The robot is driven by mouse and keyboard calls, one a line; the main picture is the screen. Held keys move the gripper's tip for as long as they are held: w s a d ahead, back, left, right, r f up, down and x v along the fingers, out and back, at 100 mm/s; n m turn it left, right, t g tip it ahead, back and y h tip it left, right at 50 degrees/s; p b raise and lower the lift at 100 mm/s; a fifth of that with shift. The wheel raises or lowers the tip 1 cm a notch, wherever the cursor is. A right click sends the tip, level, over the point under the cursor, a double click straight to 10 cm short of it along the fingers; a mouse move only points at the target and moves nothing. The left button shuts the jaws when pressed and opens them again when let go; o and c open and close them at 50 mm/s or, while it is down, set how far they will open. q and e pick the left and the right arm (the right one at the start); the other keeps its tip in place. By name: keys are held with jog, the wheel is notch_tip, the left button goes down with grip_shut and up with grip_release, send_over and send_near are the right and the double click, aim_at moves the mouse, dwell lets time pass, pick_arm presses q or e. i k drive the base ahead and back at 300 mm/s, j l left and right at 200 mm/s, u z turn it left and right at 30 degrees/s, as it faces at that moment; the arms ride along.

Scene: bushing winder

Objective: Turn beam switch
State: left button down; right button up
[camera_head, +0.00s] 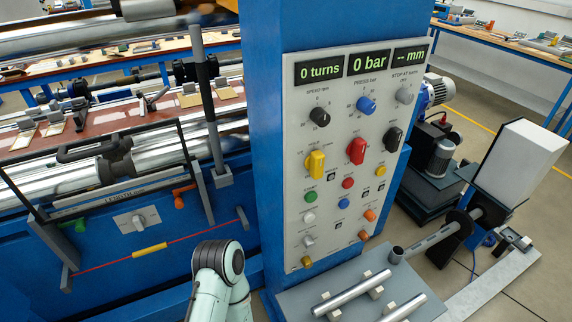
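The grey control panel (345,150) stands on the blue column near the middle of the view. It carries a black knob (319,117), a blue knob (366,105), a grey knob (404,95), and larger yellow (315,164), red (356,151) and black (392,139) switches. Several coloured buttons and small switches sit below. The small labels are too small to read, so I cannot tell which is the beam switch. Neither gripper shows; one of my arm links is at the bottom.
A grey shelf (300,304) with metal rods juts out below the panel. A red line with a yellow sleeve (149,250) crosses the machine front at left. A motor unit (437,158) and a white box (522,160) stand at right. Space before the panel is clear.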

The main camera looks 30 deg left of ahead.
aim_at(316, 162)
jog(key=u, duration=0.75)
